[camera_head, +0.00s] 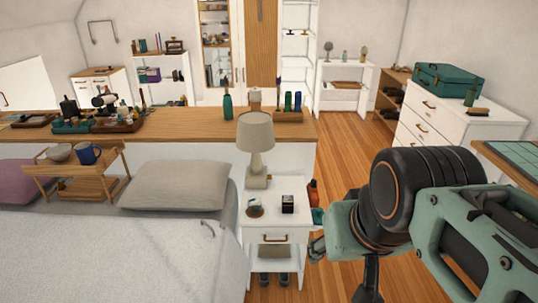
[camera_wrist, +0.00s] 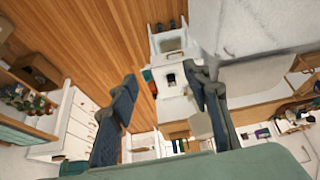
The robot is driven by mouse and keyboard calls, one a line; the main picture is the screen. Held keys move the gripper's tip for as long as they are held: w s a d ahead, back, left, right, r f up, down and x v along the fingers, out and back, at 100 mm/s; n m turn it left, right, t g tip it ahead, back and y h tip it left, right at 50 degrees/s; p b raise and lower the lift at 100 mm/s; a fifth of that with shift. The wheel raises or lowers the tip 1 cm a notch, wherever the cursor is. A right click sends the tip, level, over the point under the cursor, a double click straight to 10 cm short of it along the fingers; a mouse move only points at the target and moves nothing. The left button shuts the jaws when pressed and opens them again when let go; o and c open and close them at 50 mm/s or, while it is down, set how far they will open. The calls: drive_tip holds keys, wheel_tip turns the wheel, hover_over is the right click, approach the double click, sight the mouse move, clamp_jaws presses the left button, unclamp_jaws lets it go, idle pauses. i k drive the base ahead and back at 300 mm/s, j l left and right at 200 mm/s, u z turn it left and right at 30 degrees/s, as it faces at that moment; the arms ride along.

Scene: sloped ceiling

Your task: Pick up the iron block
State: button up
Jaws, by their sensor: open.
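A small dark block with a pale top (camera_head: 287,204), which looks like the iron block, sits on the white nightstand (camera_head: 270,222) beside the bed. In the wrist view the dark block (camera_wrist: 171,78) shows small on the nightstand, between my fingers in the picture but well beyond them. My gripper (camera_wrist: 163,82) is open and empty, its two dark fingers spread apart. In the head view my arm fills the lower right, to the right of the nightstand, and the fingers are mostly hidden.
A lamp (camera_head: 256,140) stands at the back of the nightstand, and a small round item (camera_head: 254,207) lies left of the block. An orange bottle (camera_head: 313,192) is at the nightstand's right. The bed (camera_head: 110,255) is on the left. Wooden floor (camera_head: 345,155) is clear on the right.

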sight(287, 201)
drive_tip(key=u, duration=2.65)
drive_tip(key=k+l, duration=0.1)
drive_tip(key=l, duration=0.3)
drive_tip(key=k+l, duration=0.1)
drive_tip(key=l, duration=0.3)
drive_tip(key=k+l, duration=0.1)
drive_tip(key=l, duration=0.3)
drive_tip(key=k+l, duration=0.1)
drive_tip(key=l, duration=0.25)
drive_tip(key=k+l+u, duration=0.1)
drive_tip(key=l, duration=0.3)
drive_tip(key=k+l, duration=0.1)
drive_tip(key=l, duration=0.3)
drive_tip(key=k+l, duration=0.1)
drive_tip(key=l, duration=0.3)
drive_tip(key=k+l, duration=0.15)
drive_tip(key=l, duration=0.2)
